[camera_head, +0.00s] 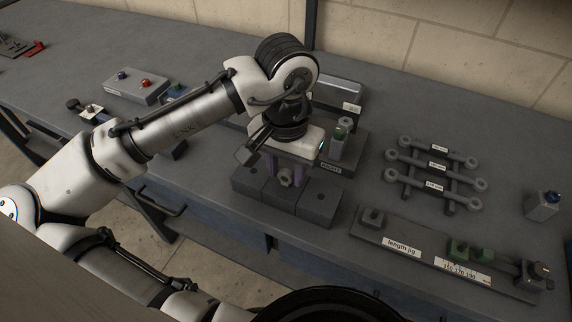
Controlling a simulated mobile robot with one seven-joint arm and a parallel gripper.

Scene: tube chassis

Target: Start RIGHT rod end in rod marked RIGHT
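My gripper (287,178) points down over a row of dark grey blocks (275,199) near the front edge of the bench. A small grey ring-shaped end (287,177), which looks like a rod end, shows between its two purplish fingers. I cannot tell whether the fingers touch it, or whether it is joined to a rod below. A dark holder (345,152) with a small white label stands just right of the gripper; the label is too small to read surely. The rod marked RIGHT cannot be made out.
A rack (445,190) bears three labelled rods with ringed ends to the right. The length jig (372,240) lies along the front right edge. A grey box with a blue button (542,204) stands far right. A button box (136,84) is at left.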

